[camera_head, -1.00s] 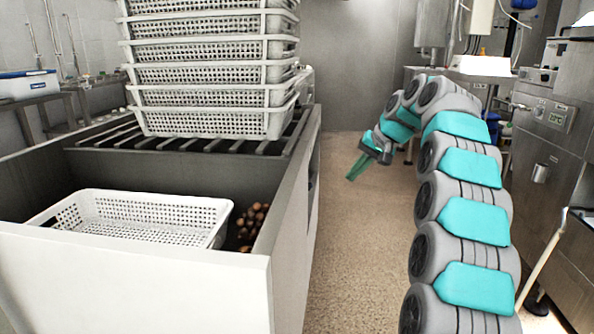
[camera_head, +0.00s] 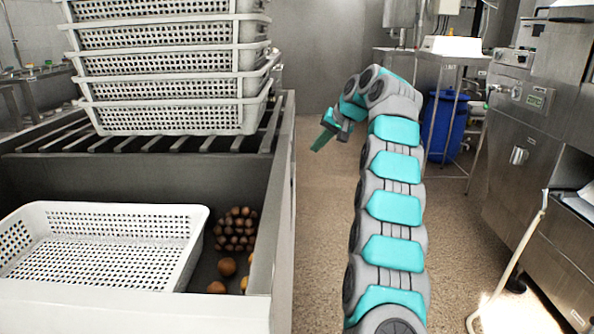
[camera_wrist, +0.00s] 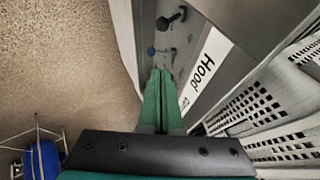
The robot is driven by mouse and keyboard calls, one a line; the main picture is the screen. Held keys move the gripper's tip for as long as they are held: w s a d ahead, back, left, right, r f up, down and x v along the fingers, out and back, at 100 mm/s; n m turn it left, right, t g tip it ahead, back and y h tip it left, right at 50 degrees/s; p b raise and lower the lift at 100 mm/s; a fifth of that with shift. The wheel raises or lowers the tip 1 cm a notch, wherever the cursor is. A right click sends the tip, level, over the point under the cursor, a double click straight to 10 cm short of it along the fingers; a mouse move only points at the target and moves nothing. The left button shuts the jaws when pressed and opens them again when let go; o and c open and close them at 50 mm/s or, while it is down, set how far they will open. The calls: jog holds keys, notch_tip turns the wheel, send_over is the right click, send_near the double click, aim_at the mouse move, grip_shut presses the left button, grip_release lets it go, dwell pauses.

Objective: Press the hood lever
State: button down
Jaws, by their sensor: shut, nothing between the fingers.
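In the wrist view, a grey panel carries a white strip with the word "Hood" (camera_wrist: 206,66) and a second, partly hidden word below it. A dark lever (camera_wrist: 172,20) and a lever with a blue knob (camera_wrist: 151,51) stick out from the panel. I cannot tell for sure which one belongs to the Hood label. My gripper (camera_wrist: 161,75) has green fingers, shut and empty, pointing along the panel toward the levers. Its tips appear just short of the blue knob; contact is unclear. In the head view my gripper (camera_head: 321,141) hangs over the aisle; the levers are hidden there.
Stacked white perforated baskets (camera_head: 168,88) stand on the rack at left. Another white basket (camera_head: 110,285) lies in the basin beside brown round items (camera_head: 235,228). A blue barrel (camera_head: 443,125) and steel machines (camera_head: 530,100) stand at right. The aisle floor (camera_head: 325,230) is clear.

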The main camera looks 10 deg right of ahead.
jog(key=s+a+f+b+x, duration=0.1)
jog(key=s+b+x, duration=0.1)
jog(key=x, duration=1)
jog(key=shift+a+f+b, duration=0.2)
jog(key=shift+f+b, duration=0.1)
jog(key=shift+f, duration=0.1)
jog(key=shift+s+f, duration=0.1)
jog(key=shift+d+f+y, duration=0.15)
jog(key=shift+y, duration=0.15)
